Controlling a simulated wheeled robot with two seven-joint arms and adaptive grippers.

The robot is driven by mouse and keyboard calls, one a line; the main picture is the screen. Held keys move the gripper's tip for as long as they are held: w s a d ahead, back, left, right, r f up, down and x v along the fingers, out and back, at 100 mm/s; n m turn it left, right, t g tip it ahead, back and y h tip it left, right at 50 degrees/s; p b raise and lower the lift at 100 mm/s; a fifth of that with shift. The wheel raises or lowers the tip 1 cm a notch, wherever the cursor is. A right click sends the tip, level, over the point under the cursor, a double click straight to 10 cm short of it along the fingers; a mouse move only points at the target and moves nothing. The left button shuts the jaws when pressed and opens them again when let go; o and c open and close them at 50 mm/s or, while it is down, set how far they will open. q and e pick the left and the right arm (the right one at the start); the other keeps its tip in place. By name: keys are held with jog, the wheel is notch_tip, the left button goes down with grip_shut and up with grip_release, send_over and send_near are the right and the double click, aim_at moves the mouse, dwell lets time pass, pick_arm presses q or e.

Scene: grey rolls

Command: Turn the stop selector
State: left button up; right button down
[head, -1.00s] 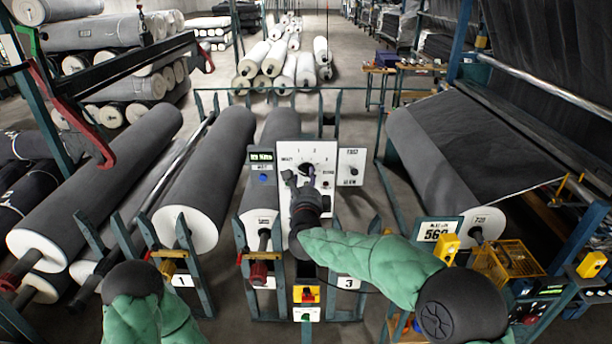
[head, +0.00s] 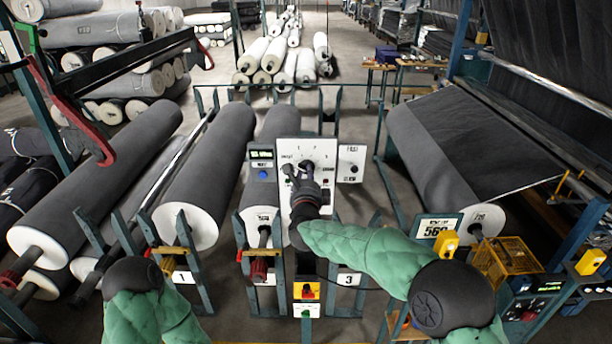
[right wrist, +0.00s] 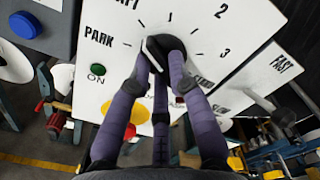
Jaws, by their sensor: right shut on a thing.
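The stop selector is a round black knob (right wrist: 157,48) on a white panel (head: 288,150). The panel has tick marks and labels; PARK, 2 and 3 are legible in the right wrist view. My right gripper (right wrist: 163,62) is at the knob, its purple-grey fingers closed on the raised grip. The grip's pale-edged end shows between the fingers, but the fingers hide part of it and I cannot tell its exact setting. In the head view, my right gripper (head: 301,178) covers most of the knob. My left gripper is out of view; only its arm shows at lower left.
A green button (right wrist: 97,70) and a yellow-ringed red button (right wrist: 117,108) are close below the knob. A smaller FAST panel (head: 351,163) stands to the right, and a box with a blue button (head: 262,160) to the left. Grey rolls (head: 205,180) lie on racks alongside.

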jog(key=shift+d+f+n+b, duration=0.1)
jog(key=shift+n+b, duration=0.55)
jog(key=shift+n, duration=1.3)
jog(key=shift+f+n+b, duration=0.1)
jog(key=shift+n+b, duration=0.5)
jog(key=shift+n, duration=1.35)
jog(key=c, duration=1.1)
grip_release()
jog(key=shift+r, duration=0.1)
jog(key=shift+c, duration=0.2)
